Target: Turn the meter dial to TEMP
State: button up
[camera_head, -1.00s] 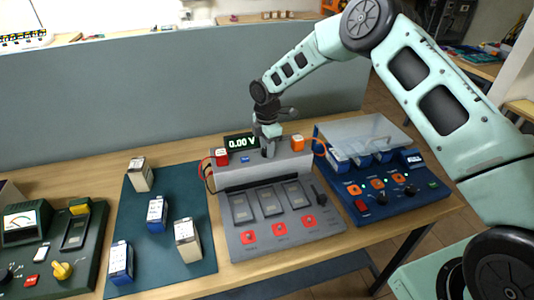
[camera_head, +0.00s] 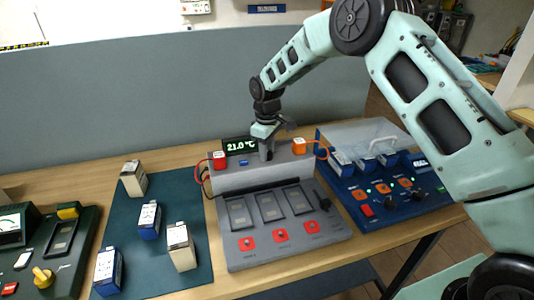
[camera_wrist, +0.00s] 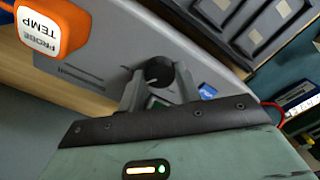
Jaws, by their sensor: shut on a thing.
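The grey meter unit (camera_head: 228,184) stands in the middle of the table. Its display (camera_head: 240,145) reads 21.0 °C in the head view. My gripper (camera_head: 266,150) reaches down onto the top of the unit, right of the display. In the wrist view my gripper (camera_wrist: 161,90) is shut on the dark round dial (camera_wrist: 158,73), with one finger on each side. The dial's pointer and markings cannot be made out. An orange probe block labelled TEMP PROBE (camera_wrist: 47,27) sits beside the dial; it also shows in the head view (camera_head: 298,145).
A blue charger (camera_head: 385,199) with a clear raised cover is at right. Several batteries stand on the dark mat (camera_head: 158,265) at left. A grey partition (camera_head: 130,95) stands behind.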

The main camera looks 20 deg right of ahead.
jog(key=shift+m+b, duration=0.5)
jog(key=shift+m, duration=1.5)
jog(key=shift+r, duration=0.1)
jog(key=o, duration=1)
jog(key=shift+c, duration=0.2)
notch_tip(320, 180, up, 17)
jog(key=b, duration=0.3)
jog(key=shift+r, duration=0.15)
